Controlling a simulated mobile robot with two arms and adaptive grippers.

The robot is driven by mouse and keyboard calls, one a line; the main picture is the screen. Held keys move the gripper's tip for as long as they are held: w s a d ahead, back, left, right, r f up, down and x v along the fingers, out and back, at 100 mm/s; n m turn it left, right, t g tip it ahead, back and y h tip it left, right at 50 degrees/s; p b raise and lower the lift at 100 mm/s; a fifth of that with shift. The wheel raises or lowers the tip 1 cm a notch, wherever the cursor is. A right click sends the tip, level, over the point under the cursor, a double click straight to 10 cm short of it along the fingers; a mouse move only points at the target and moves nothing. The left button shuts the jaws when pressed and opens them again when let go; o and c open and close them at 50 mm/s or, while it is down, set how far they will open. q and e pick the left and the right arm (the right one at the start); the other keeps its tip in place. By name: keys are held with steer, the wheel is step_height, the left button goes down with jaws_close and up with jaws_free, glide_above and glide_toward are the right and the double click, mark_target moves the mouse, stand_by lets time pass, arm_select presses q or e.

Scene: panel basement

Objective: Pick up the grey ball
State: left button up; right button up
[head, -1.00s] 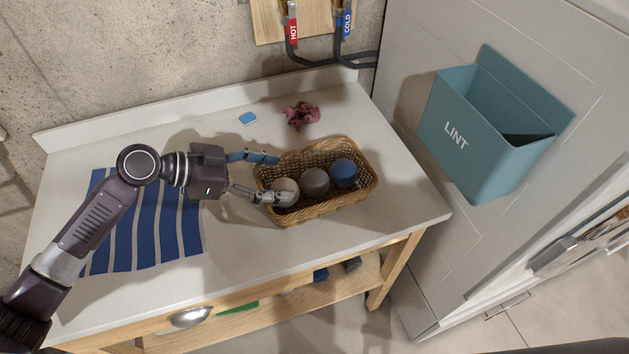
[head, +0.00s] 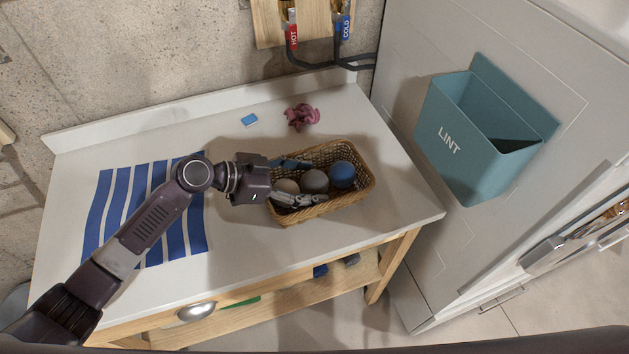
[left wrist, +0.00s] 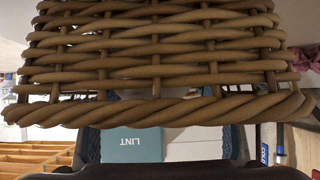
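The grey ball (head: 315,180) sits in the middle of a wicker basket (head: 358,199) on the counter. A cream ball (head: 287,187) is to its left and a blue ball (head: 343,174) to its right. My left gripper (head: 315,181) is open. It reaches in from the left over the cream ball, with its fingers spread and their tips at either side of the grey ball. I cannot tell if they touch it. In the left wrist view the basket's woven wall (left wrist: 155,60) fills most of the picture and hides the balls. My right gripper is not in view.
A blue striped cloth (head: 150,210) lies on the counter's left. A teal LINT bin (head: 470,150) hangs on the white cabinet at the right. The counter's front is clear.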

arm_select(q)
steer(key=c, duration=1)
